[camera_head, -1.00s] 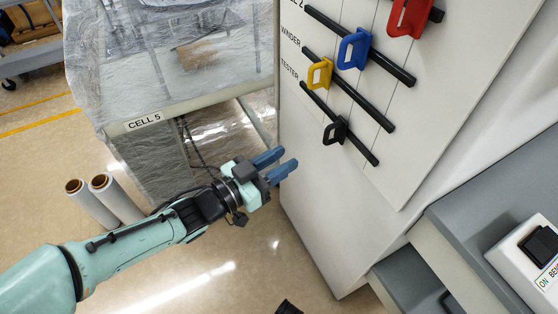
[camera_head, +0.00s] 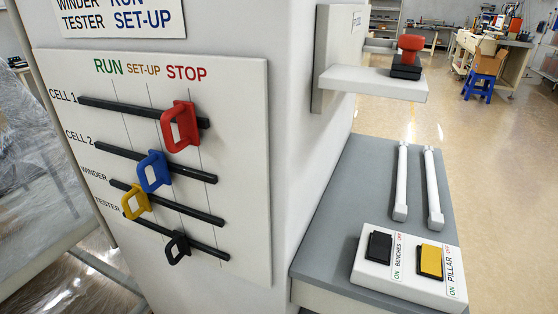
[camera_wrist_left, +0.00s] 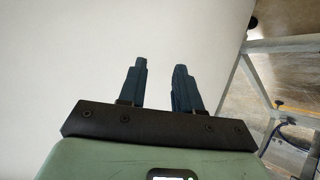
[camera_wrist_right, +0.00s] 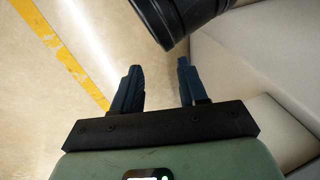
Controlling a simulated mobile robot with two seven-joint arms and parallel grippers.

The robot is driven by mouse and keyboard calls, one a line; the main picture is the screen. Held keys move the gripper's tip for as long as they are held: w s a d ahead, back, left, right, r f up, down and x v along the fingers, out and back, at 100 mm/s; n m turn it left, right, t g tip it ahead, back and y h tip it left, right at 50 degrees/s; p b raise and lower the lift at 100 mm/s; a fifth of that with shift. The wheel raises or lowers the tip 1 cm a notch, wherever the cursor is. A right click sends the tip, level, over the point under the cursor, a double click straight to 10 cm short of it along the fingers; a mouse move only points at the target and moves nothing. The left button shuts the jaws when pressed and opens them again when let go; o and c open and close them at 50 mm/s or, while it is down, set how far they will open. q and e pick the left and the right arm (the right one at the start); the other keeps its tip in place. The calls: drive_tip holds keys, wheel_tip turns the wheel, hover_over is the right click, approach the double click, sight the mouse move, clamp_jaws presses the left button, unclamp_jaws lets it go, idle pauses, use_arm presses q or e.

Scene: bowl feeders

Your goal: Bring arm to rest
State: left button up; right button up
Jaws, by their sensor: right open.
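Neither gripper shows in the head view. In the left wrist view my left gripper (camera_wrist_left: 161,68) has its two blue fingers apart with nothing between them, in front of a plain pale surface. In the right wrist view my right gripper (camera_wrist_right: 159,68) is open and empty, with the shiny floor and a pale block beyond it. A dark rounded part (camera_wrist_right: 178,18) is close past its fingertips.
A white panel (camera_head: 85,80) carries red (camera_head: 180,127), blue (camera_head: 153,171), yellow (camera_head: 135,204) and black (camera_head: 177,248) handles on black rails. A grey bench (camera_head: 360,180) holds a switch box (camera_head: 408,268) and two white bars. A red-topped button (camera_head: 410,50) stands on a shelf.

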use_arm(q)
drive_tip(key=s+d+f+n+g+p, duration=0.1)
drive_tip(key=s+d+f+g, duration=0.3)
drive_tip(key=s+f, duration=0.45)
drive_tip(key=s+d+f+n+g, duration=0.1)
drive_tip(key=s+d+f+g, duration=0.4)
drive_tip(key=f, duration=0.6)
drive_tip(key=s+d+r+p, duration=0.1)
drive_tip(key=s+r+p, duration=0.1)
drive_tip(key=r+p, duration=0.4)
drive_tip(key=s+d+r+g+h+p, duration=0.1)
drive_tip(key=s+r+p, duration=0.2)
drive_tip(key=r+p, duration=0.3)
drive_tip(key=s+d+r+m+h+p, duration=0.1)
drive_tip(key=s+r+p, duration=0.2)
drive_tip(key=r+p, duration=0.3)
drive_tip(key=shift+s+r, duration=0.25)
drive_tip(key=shift+r, duration=0.3)
use_arm(e)
drive_tip(key=s+a+r+g, duration=0.1)
drive_tip(key=s+r, duration=0.3)
drive_tip(key=r, duration=0.6)
drive_tip(key=s+a+r+g+y, duration=0.1)
drive_tip(key=s+a+r+g, duration=0.1)
drive_tip(key=r, duration=0.7)
drive_tip(key=shift+s+a+r+n+g, duration=0.35)
drive_tip(key=shift+s+a, duration=0.3)
drive_tip(key=shift+s, duration=0.5)
